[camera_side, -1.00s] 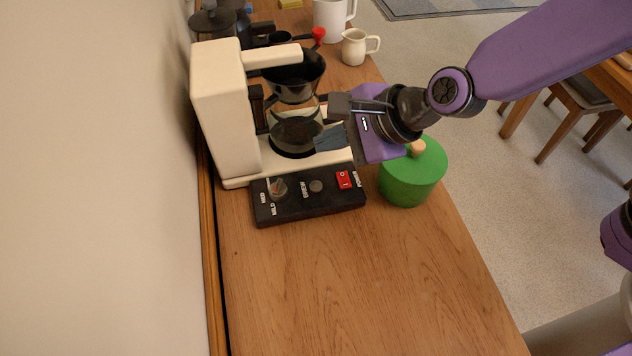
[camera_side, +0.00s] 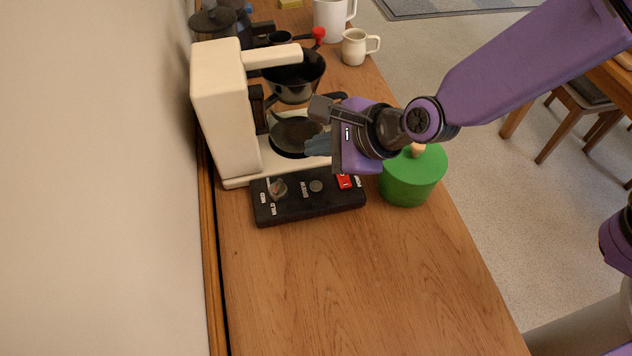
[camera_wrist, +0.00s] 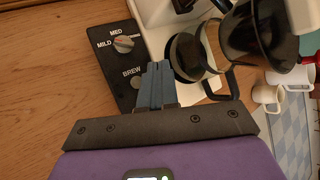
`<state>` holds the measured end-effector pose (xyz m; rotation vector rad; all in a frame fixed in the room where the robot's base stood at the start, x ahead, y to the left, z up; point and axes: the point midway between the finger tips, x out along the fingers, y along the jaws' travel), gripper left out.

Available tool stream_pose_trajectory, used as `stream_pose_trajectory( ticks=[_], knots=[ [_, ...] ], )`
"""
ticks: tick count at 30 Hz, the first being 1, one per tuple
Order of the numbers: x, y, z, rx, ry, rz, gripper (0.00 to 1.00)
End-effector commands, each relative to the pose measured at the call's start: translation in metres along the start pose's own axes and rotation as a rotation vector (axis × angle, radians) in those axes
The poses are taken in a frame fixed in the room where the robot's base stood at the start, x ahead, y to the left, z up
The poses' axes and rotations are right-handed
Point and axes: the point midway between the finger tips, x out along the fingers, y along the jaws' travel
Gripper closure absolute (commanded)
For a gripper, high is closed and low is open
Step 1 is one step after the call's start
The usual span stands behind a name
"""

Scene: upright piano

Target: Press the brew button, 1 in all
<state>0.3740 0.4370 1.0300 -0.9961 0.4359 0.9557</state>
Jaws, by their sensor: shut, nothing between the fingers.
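The brew button (camera_side: 316,186) is a small round grey button on the black control panel (camera_side: 296,208) in front of the coffee maker (camera_side: 225,115). In the wrist view the button (camera_wrist: 136,83) shows beside the BREW label, just left of my fingers and partly close to their edge. My gripper (camera_side: 308,147) is shut and empty, its blue-grey fingers above and behind the panel in the side view, apart from the button. The fingertips also show in the wrist view (camera_wrist: 156,68).
On the panel, a mode knob (camera_side: 278,189) is left of the button and a red switch (camera_side: 344,181) right of it. The glass carafe (camera_side: 292,136) stands close by my fingers. A green lidded pot (camera_side: 413,177) is right of the panel. The front counter is clear.

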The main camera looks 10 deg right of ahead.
Motion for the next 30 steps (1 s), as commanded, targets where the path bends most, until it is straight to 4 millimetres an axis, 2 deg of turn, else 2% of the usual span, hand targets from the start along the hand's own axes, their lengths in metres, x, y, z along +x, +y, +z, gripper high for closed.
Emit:
stream_pose_trajectory(
  ticks=[15,30],
  knots=[
    [0.042,0.031,-0.031,0.0,0.0,0.002,1.0],
    [0.048,0.036,-0.035,0.0,-0.003,0.001,1.0]
  ],
)
